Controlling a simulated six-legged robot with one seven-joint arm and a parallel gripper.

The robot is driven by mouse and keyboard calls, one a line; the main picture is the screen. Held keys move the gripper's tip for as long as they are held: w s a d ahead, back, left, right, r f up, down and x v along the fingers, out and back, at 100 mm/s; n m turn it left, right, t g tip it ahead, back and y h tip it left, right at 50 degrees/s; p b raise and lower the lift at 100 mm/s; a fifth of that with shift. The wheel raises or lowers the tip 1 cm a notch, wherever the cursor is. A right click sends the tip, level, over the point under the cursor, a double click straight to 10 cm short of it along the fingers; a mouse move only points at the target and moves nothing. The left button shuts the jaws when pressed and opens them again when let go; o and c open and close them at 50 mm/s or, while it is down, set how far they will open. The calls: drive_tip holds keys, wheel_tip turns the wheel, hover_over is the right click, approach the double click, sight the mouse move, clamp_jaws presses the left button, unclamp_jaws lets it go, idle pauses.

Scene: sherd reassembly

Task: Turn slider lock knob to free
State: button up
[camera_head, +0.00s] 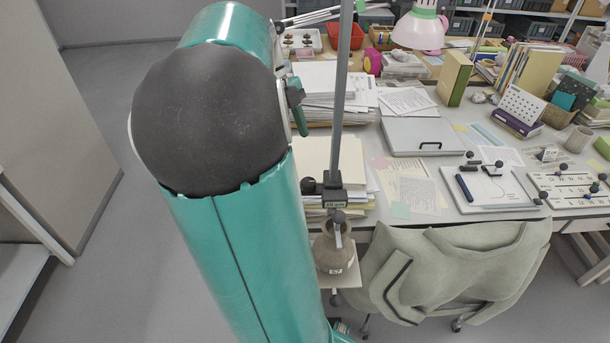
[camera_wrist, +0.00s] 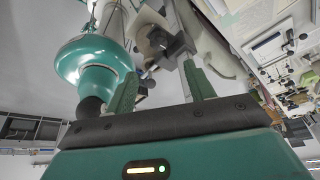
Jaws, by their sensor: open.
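A slider (camera_head: 331,198) with a small label sits on an upright grey post (camera_head: 346,85) beside the desk. A round black knob (camera_head: 309,185) sticks out from the slider's left side; I cannot read its lock position. My gripper (camera_wrist: 161,86) shows in the wrist view with its two green fingers spread apart and nothing between them. A dark block, which looks like the slider (camera_wrist: 180,43), lies beyond the fingertips, apart from them. My arm covers the left of the head view.
A brown pot (camera_head: 334,250) stands below the slider on a small platform (camera_head: 350,279). Stacked papers (camera_head: 318,88) lie on the desk behind the post. A chair with a draped pale garment (camera_head: 455,262) stands right of the pot. Open floor lies at left.

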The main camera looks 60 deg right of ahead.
sight(308, 181)
drive_tip(key=x, duration=1.1)
drive_tip(key=shift+w+f, duration=0.1)
drive_tip(key=shift+f, duration=0.15)
drive_tip(key=c, duration=1)
